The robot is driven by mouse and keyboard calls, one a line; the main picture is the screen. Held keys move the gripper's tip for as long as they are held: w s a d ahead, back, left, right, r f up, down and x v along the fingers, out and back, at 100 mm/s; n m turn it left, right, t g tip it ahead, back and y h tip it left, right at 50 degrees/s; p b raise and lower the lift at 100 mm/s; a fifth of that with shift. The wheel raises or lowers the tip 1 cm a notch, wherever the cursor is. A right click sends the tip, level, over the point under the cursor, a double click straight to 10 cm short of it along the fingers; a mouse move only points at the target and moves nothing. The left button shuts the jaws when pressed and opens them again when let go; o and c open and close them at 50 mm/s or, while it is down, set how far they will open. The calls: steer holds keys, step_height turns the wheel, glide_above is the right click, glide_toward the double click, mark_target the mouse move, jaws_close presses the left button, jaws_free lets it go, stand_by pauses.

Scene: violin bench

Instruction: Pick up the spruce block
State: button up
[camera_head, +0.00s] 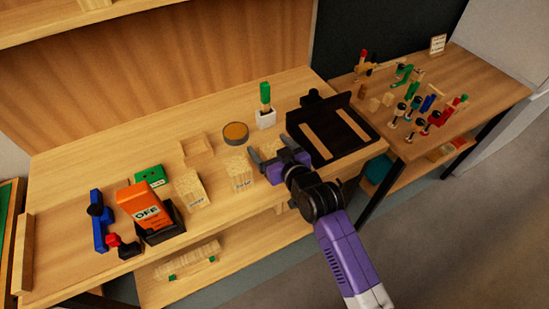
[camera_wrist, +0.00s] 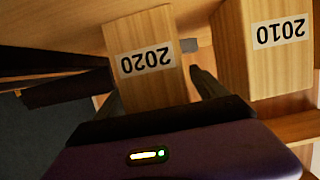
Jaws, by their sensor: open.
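Light wooden blocks stand in a row at the bench's front edge; which one the task means I cannot tell. In the wrist view, a block labelled 2020 (camera_wrist: 146,40) lies between the two fingers of my gripper (camera_wrist: 153,78), with a gap at the right finger. A block labelled 2010 (camera_wrist: 262,60) stands to the right, outside the fingers. In the head view, my open gripper (camera_head: 267,150) is at the right end of the row, partly hiding the rightmost block (camera_head: 271,174). Two more blocks, a middle one (camera_head: 239,173) and a left one (camera_head: 190,188), stand to its left.
An orange box (camera_head: 144,204) in a black holder and a blue clamp (camera_head: 99,220) are at left. A wooden tray (camera_head: 197,150), round tin (camera_head: 236,133) and green-handled tool (camera_head: 265,95) stand behind. A black tray (camera_head: 331,135) is close at right.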

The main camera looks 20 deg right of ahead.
steer(key=c, duration=1.6)
